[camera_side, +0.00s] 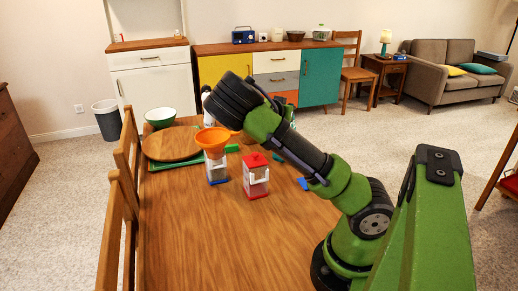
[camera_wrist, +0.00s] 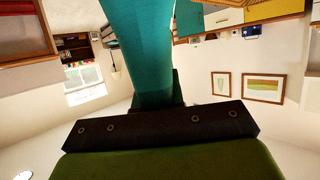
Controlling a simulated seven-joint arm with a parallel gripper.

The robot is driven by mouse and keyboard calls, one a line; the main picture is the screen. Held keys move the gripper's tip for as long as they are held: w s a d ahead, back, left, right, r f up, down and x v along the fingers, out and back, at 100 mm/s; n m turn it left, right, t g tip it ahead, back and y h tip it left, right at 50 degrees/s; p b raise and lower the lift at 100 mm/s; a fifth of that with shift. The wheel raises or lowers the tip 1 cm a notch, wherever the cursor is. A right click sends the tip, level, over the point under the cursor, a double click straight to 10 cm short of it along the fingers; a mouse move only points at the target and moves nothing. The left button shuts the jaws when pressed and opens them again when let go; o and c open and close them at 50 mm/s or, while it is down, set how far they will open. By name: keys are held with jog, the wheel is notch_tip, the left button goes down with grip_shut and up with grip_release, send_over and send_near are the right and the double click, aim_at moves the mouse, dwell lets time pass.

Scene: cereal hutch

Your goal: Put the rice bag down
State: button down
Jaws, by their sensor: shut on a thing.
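A teal thing (camera_wrist: 147,45), most likely the rice bag, fills the upper middle of the wrist view. It stretches away from my gripper (camera_wrist: 160,108), which is shut on it. Its far end runs out of the picture. In the side view my arm reaches over the table and hides the fingertips and most of the held thing. A small teal patch shows just behind the arm there, and I cannot tell whether it is the bag.
An orange funnel (camera_side: 213,139) sits atop a clear dispenser with a blue base. A red-lidded dispenser (camera_side: 256,178) stands beside it. A round wooden tray (camera_side: 170,146) and green bowl (camera_side: 160,116) are at the far left. The near table (camera_side: 215,240) is clear.

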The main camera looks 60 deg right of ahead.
jog(key=shift+f, duration=0.9)
jog(key=shift+f, duration=0.2)
jog(key=c, duration=1.3)
grip_release()
jog(key=shift+o, duration=0.2)
jog(key=shift+a+r, duration=0.1)
jog(key=shift+r, duration=0.15)
jog(key=v, duration=0.7)
jog(key=shift+s, duration=0.1)
